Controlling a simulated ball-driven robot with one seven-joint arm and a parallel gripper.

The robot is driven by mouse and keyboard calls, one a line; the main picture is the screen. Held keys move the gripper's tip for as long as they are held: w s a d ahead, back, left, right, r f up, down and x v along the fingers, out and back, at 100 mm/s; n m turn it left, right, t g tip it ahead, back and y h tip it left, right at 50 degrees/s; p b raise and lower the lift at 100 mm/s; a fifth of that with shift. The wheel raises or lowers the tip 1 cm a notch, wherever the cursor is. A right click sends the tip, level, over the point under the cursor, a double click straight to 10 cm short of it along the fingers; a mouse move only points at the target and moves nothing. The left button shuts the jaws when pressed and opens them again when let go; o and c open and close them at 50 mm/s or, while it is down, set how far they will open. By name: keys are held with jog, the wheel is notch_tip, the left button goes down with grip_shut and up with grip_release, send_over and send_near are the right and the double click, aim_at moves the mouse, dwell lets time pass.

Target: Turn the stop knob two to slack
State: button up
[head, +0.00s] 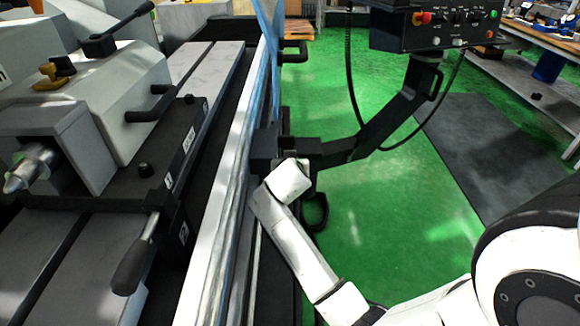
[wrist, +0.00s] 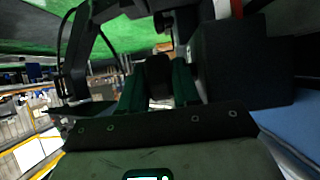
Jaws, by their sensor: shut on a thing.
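In the wrist view, my gripper (wrist: 158,88) has its two dark green fingers on either side of a dark rounded knob (wrist: 157,68), shut on it. The picture is dark, and no number can be read on this knob, so I cannot tell whether it is stop knob two. In the head view, my white wrist is beside the dark bracket at the machine's right side, and it hides the fingers and the held knob.
A control box (head: 440,25) on a black arm (head: 385,120) stands beyond my wrist. Green floor (head: 370,225) is open to the right.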

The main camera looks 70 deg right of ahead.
dwell(0.3)
jog(key=o, duration=0.7)
jog(key=v, duration=1)
jog(key=shift+s+a+r, duration=0.15)
jog(key=shift+a+r, duration=0.05)
jog(key=shift+a, duration=0.05)
